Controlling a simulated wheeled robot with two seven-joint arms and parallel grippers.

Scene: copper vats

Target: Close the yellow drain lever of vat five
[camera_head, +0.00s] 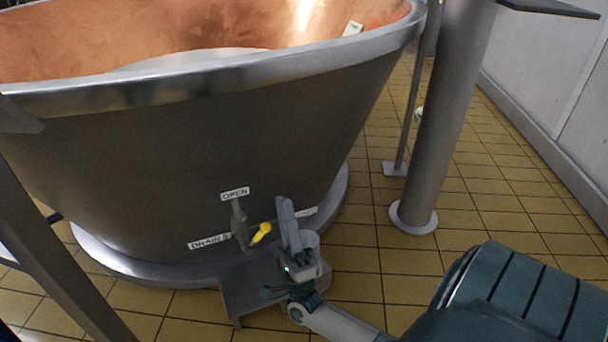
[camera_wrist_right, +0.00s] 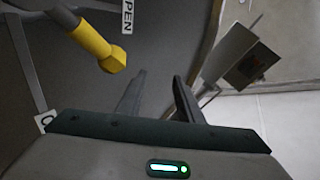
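The yellow drain lever (camera_head: 261,233) is on a grey valve (camera_head: 240,224) low on the front of the copper-lined vat (camera_head: 200,150). A "DRAIN 5" label (camera_head: 209,241) is left of it and an "OPEN" label (camera_head: 235,194) above. Another label (camera_head: 307,212) to the right is partly hidden by my gripper. My right gripper (camera_head: 286,204) is just right of the lever, apart from it, fingers up. In the right wrist view the lever (camera_wrist_right: 97,45) is upper left, outside my parted, empty fingers (camera_wrist_right: 157,85). My left gripper is not in view.
A low grey stand (camera_head: 255,290) is below the valve, close under my right gripper. A thick metal post (camera_head: 445,120) and a thin one (camera_head: 408,100) stand right of the vat. Tiled floor (camera_head: 500,205) is clear beyond them, up to a pale wall (camera_head: 550,60).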

